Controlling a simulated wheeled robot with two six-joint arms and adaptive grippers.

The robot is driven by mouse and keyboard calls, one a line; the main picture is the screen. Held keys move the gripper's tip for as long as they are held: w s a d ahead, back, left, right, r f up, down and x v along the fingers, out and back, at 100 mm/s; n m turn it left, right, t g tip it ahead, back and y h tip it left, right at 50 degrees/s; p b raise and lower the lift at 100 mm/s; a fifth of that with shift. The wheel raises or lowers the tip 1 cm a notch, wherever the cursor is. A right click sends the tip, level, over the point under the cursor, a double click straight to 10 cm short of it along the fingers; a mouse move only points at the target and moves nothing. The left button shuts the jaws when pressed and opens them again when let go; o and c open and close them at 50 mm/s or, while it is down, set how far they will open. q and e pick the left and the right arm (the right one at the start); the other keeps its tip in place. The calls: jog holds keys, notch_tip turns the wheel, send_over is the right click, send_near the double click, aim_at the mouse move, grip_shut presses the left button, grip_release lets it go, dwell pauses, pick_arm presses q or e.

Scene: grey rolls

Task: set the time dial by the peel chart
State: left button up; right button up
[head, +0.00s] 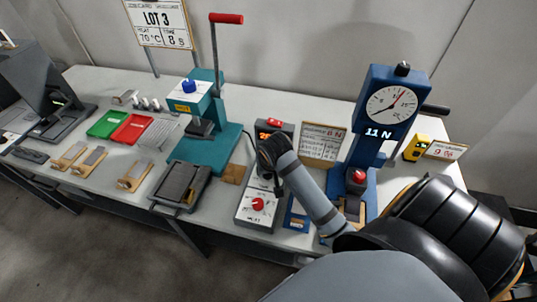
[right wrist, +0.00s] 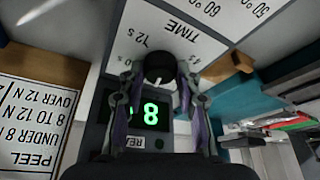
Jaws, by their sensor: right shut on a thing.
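My right gripper (head: 268,160) is over the upper part of the white control box (head: 243,213). In the right wrist view its two fingers (right wrist: 159,84) are shut on a black knob, the time dial (right wrist: 159,66), beside the printed word TIME and a "12 s" mark. A short white mark shows on the knob; its exact setting cannot be told. A green "8" glows on the display (right wrist: 151,112) below it. The peel chart (right wrist: 30,125) appears upside down, with lines for under 8 N, 8 to 12 N and over 12 N. My left gripper is not in view.
A blue tester (head: 378,85) with a round gauge reads 11 N. A LOT 3 card (head: 160,20) stands behind the teal press (head: 213,150). A red knob (head: 257,204) is on the box's front part. Green (head: 107,123) and red (head: 132,128) trays lie left.

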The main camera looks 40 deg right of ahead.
jog(key=shift+m+h+p, duration=0.3)
jog(key=shift+m+p, duration=0.8)
jog(key=shift+p, duration=0.3)
jog(key=o, duration=1.1)
jog(key=shift+o, duration=0.2)
jog(key=v, duration=1.2)
jog(key=shift+w, duration=0.2)
jog(key=shift+a, duration=0.1)
